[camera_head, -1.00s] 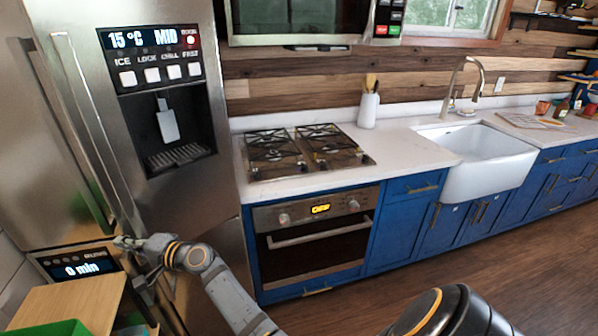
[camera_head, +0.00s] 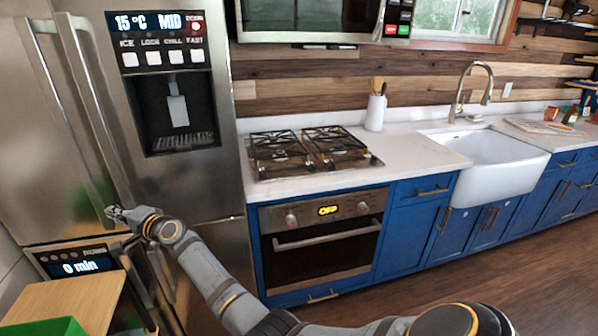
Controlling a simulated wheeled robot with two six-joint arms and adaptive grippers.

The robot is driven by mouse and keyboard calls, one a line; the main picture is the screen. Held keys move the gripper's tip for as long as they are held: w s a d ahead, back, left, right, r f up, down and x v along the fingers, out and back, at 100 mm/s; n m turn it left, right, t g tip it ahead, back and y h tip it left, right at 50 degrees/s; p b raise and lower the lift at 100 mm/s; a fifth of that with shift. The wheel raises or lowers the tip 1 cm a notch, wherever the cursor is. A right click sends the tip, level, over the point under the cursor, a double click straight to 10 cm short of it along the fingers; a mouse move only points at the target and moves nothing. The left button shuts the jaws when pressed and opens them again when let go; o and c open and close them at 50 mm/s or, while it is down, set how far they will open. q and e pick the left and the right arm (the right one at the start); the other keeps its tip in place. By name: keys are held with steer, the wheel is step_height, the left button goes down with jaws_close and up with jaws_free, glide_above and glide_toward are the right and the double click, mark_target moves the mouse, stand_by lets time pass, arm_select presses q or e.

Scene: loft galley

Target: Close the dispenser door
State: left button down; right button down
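The dispenser door (camera_head: 213,188) is the right-hand steel door of the fridge at the left, with a display, several white buttons and a dark dispenser recess (camera_head: 177,112). A red light is lit beside its display. Its long upright handle (camera_head: 92,105) runs beside the other door's handle (camera_head: 62,95). I cannot tell how far the door stands open. My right gripper (camera_head: 112,213) is at the lower end of these handles, in front of the steel. Its fingers are too small to read, and contact is unclear. My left gripper is not in view.
A box with a "0 min" display (camera_head: 78,265) stands low at left, near a wooden top (camera_head: 75,300) and a green item (camera_head: 45,327). A cooktop (camera_head: 310,150) and oven (camera_head: 320,240) stand right of the fridge. The wooden floor (camera_head: 530,265) at lower right is clear.

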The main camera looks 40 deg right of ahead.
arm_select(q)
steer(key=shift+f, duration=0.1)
arm_select(e)
steer(key=shift+w+d+f, duration=0.1)
steer(key=shift+w+d, duration=0.15)
steer(key=shift+d, duration=0.2)
